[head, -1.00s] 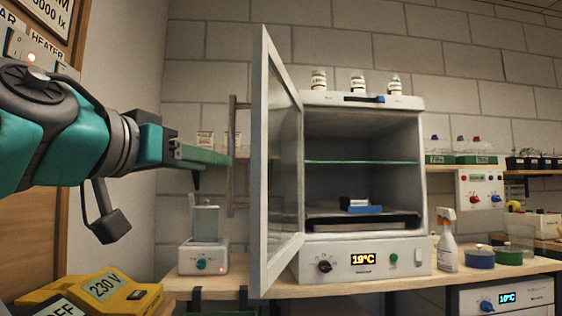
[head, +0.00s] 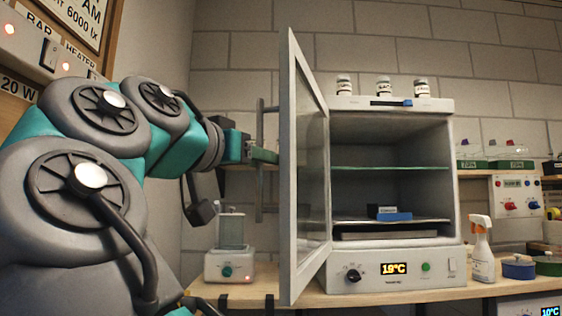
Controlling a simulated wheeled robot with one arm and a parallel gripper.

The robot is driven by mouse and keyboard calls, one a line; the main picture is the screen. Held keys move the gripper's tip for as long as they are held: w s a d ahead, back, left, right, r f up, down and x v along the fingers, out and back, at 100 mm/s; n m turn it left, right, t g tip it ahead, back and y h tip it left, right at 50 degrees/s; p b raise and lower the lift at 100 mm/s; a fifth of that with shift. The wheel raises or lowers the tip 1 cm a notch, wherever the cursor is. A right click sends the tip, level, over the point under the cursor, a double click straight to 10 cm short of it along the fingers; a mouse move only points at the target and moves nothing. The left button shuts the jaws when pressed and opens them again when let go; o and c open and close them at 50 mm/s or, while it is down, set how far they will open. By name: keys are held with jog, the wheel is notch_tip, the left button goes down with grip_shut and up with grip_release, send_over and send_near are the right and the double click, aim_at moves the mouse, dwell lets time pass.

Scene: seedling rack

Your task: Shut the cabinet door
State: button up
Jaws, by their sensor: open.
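The cabinet door (head: 289,170) is a pale framed glass panel. It stands wide open, swung toward me and seen nearly edge-on at the left of the white cabinet (head: 400,270). Its upright grey bar handle (head: 260,125) shows on the door's left, outer side. My gripper (head: 264,155) is open and level with the middle of the handle, left of the door. The fingertips overlap the handle in the picture, and I cannot tell whether they touch it. The cabinet's inside is exposed, with a green-edged glass shelf and a blue item (head: 393,214) low down.
A small white device with a beaker (head: 230,232) stands on the bench left of the door. A spray bottle (head: 481,250) and a blue tub (head: 518,268) stand right of the cabinet. Several small jars (head: 383,87) stand on top. A wall panel (head: 45,50) is at upper left.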

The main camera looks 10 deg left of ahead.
grip_shut()
dwell(0.3)
dwell(1.1)
